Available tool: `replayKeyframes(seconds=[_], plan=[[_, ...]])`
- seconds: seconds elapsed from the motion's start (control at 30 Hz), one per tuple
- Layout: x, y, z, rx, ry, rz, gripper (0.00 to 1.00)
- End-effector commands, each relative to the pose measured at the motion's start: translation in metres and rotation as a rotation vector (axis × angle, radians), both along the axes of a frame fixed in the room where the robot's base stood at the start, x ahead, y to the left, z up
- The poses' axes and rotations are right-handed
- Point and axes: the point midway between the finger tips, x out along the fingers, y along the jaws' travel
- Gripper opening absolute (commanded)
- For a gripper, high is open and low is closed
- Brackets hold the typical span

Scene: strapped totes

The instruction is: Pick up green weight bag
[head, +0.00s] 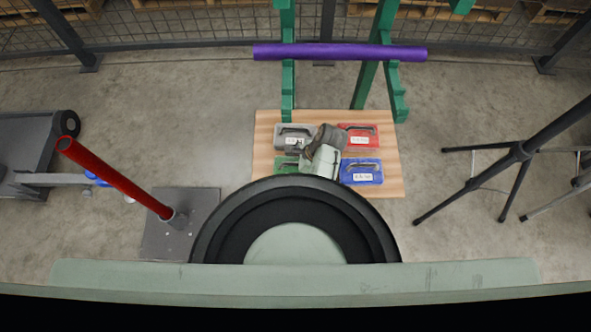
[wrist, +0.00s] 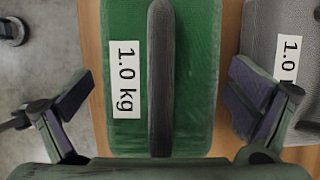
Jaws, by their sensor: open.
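The green weight bag (wrist: 202,85) lies on the wooden board, with a dark strap handle (wrist: 160,80) along its middle and a white "1.0 kg" label. In the head view the green bag (head: 284,165) is mostly hidden behind my arm and body. My gripper (wrist: 158,98) is open and empty in the wrist view, with one finger at each side of the green bag and the handle between them. I cannot tell its exact height over the bag.
A grey bag (head: 289,137) sits beside the green one, its edge close to my right finger in the wrist view. A red bag (head: 358,136) and a blue bag (head: 361,172) share the board (head: 392,165). A green rack with a purple roll (head: 340,52) stands behind. A red post (head: 115,178) stands left, a black tripod (head: 519,152) right.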

Motion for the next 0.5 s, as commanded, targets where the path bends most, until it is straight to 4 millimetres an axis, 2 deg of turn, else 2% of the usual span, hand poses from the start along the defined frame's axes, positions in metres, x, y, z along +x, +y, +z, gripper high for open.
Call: replayKeyframes(seconds=[0.07,0.5], plan=[[0.0,0.0,0.0001,0.0,0.0,0.0,0.98],[-0.0001,-0.0001,0.0004,0.0,0.0,0.0,0.69]])
